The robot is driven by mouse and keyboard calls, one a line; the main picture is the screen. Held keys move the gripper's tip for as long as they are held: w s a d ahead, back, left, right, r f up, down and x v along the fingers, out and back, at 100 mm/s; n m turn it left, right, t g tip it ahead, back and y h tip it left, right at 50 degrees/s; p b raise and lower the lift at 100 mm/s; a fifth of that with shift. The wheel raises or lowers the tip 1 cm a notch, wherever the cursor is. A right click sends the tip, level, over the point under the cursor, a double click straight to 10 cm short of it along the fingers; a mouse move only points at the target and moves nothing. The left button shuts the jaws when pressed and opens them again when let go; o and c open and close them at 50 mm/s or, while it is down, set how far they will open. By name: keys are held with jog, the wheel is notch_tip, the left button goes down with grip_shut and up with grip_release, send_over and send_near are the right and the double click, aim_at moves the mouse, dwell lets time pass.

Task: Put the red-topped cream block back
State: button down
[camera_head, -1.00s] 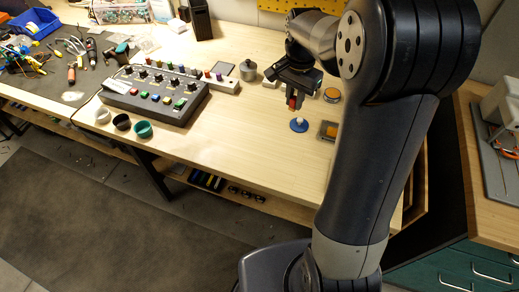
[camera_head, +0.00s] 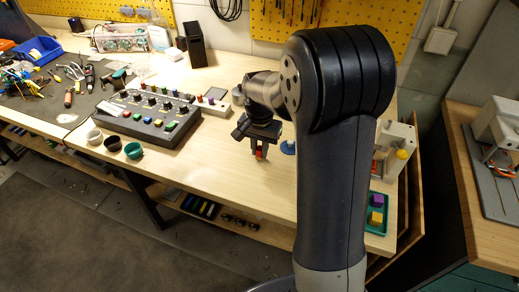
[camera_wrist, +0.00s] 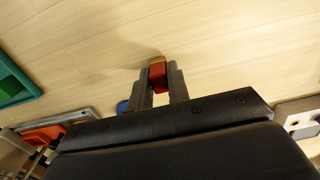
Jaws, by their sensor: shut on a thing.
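My gripper (camera_head: 260,151) hangs over the bench, right of the grey control box, shut on a small red piece (camera_head: 259,155). In the wrist view, my gripper (camera_wrist: 158,72) has its fingertips on either side of this red-topped block (camera_wrist: 158,75), with bare wood beyond. A small pale patch shows between the fingers below the red part; most of the block's body is hidden. The blue round piece (camera_head: 288,147) stands on the bench just right of my gripper, partly behind my arm.
A green tray (camera_head: 383,228) holds purple and yellow blocks at right. Bare wood lies in front of my gripper.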

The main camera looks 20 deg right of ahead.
aim_at(260, 148)
jog(key=shift+f, duration=0.35)
jog(key=shift+f, duration=0.15)
jog(key=c, duration=1.3)
grip_release()
jog(key=shift+c, duration=0.2)
notch_tip(260, 148, up, 12)
jog(key=shift+r, duration=0.2)
